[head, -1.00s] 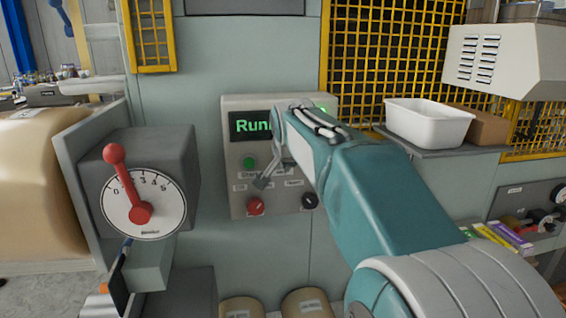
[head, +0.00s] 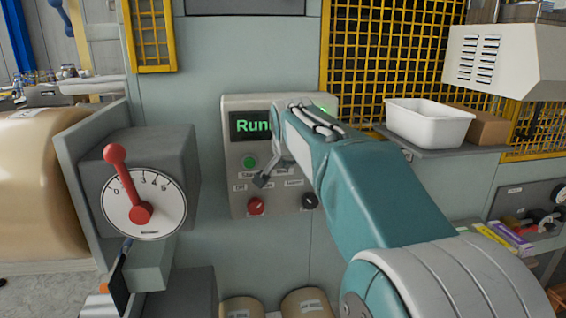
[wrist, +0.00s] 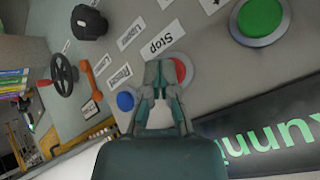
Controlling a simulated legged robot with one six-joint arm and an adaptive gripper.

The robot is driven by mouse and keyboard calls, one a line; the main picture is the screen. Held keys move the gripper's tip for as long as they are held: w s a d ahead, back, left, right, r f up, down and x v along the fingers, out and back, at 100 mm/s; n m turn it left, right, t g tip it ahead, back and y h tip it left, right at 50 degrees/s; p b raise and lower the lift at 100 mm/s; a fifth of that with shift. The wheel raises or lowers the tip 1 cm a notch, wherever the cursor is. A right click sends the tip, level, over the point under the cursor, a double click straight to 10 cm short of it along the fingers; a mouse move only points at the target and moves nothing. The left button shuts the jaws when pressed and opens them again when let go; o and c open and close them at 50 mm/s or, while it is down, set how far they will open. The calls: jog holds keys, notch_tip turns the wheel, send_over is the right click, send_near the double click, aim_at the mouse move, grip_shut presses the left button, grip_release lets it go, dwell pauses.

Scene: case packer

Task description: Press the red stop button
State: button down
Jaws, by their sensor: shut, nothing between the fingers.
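The red stop button (wrist: 181,70) is on the grey control panel in the wrist view, beside a "Stop" label (wrist: 163,39). My gripper (wrist: 160,72) is shut and empty. Its fingertips overlap the left part of the button; I cannot tell whether they touch it. In the head view, my gripper (head: 262,180) is in front of the panel (head: 233,200), below the green start button (head: 249,161). The stop button is hidden there by my arm. The green button (wrist: 262,17) also shows in the wrist view. The display (head: 250,125) shows "Run", partly covered.
A blue button (wrist: 125,101) is close to my fingers in the wrist view. A red knob (head: 256,206) and a black knob (head: 310,201) sit low on the panel. A red-lever dial (head: 150,215) stands left; a white bin (head: 428,122) is on a shelf right.

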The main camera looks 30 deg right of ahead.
jog(key=shift+w, duration=0.15)
dwell(0.5)
jog(key=shift+s+a, duration=0.2)
jog(key=shift+s, duration=0.65)
jog(key=s, duration=0.2)
jog(key=s+a, duration=0.1)
jog(key=s, duration=0.1)
jog(key=shift+s+a, duration=0.2)
jog(key=shift+s, duration=0.2)
dwell(0.4)
jog(key=s+a+f+n+g+y, duration=0.1)
jog(key=s+a+f+n, duration=0.5)
jog(key=s, duration=0.5)
jog(key=s+a+f+n+g+y, duration=0.1)
jog(key=s+a+f+n+y, duration=0.1)
jog(key=s+a+f+n, duration=0.3)
jog(key=s+a+f, duration=0.3)
jog(key=s+f, duration=0.1)
jog(key=s, duration=0.3)
jog(key=shift+s+f+n+g, duration=0.2)
jog(key=shift+f+n+g, duration=0.1)
jog(key=shift+f+n, duration=0.1)
